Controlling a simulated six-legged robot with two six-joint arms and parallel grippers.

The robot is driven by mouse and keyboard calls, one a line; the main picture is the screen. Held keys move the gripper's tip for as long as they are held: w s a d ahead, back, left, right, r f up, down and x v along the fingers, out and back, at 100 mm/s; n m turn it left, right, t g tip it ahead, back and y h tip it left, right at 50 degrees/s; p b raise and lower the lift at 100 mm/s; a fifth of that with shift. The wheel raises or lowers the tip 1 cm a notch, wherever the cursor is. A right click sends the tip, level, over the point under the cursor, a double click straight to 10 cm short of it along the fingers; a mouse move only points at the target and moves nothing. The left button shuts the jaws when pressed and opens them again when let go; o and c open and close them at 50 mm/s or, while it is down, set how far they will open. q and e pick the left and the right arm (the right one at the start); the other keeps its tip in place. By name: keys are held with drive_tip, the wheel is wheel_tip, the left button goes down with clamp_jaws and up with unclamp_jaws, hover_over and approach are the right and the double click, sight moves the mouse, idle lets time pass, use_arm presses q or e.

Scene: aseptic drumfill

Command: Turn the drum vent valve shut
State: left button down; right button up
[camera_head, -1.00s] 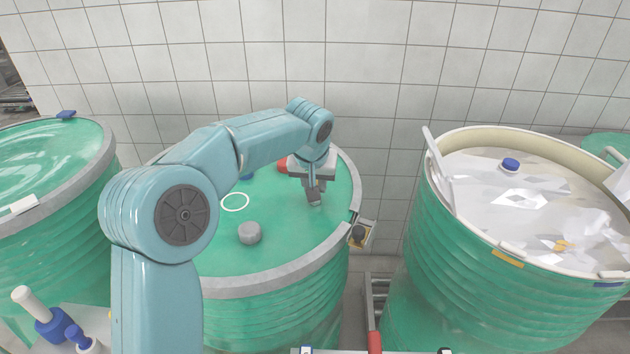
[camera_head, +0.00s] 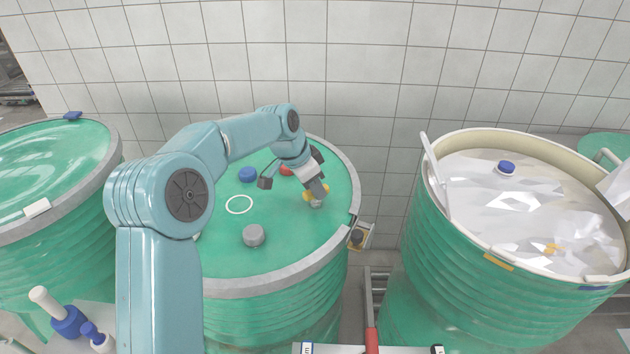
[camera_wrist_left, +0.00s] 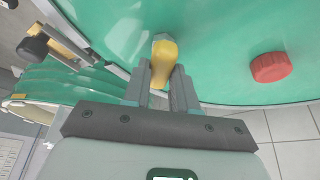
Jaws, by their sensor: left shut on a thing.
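The drum vent valve has a yellow handle (camera_head: 309,194) on a grey fitting, on the green lid (camera_head: 215,258) of the middle drum, toward its right rear. In the left wrist view the yellow handle (camera_wrist_left: 166,66) lies between my two fingers. My left gripper (camera_head: 318,192) reaches down over the lid, tilted, and is shut on this handle; it also shows in the left wrist view (camera_wrist_left: 163,88). The fingers partly hide the valve in the head view. My right gripper is not in view.
The lid also carries a grey cap (camera_head: 253,236), a blue cap (camera_head: 248,174), a white ring (camera_head: 239,205) and a red cap (camera_wrist_left: 270,67) near the gripper. An open drum (camera_head: 440,245) with a pale liner stands right. A tiled wall (camera_head: 370,90) is close behind.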

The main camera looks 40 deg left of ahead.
use_arm(q)
drive_tip(key=m+p, duration=0.1)
drive_tip(key=m, duration=0.1)
drive_tip(key=m+g+h+p, duration=0.1)
drive_tip(key=m, duration=0.1)
drive_tip(key=m+p, duration=0.1)
drive_tip(key=m, duration=0.1)
drive_tip(key=shift+w+a+r+g+h, duration=0.15)
drive_tip(key=shift+a+r+g+h, duration=0.05)
drive_tip(key=shift+r+g+h, duration=0.1)
idle(0.4)
drive_tip(key=c, duration=1.3)
unclamp_jaws()
drive_tip(key=o, duration=0.4)
drive_tip(key=shift+f, duration=0.1)
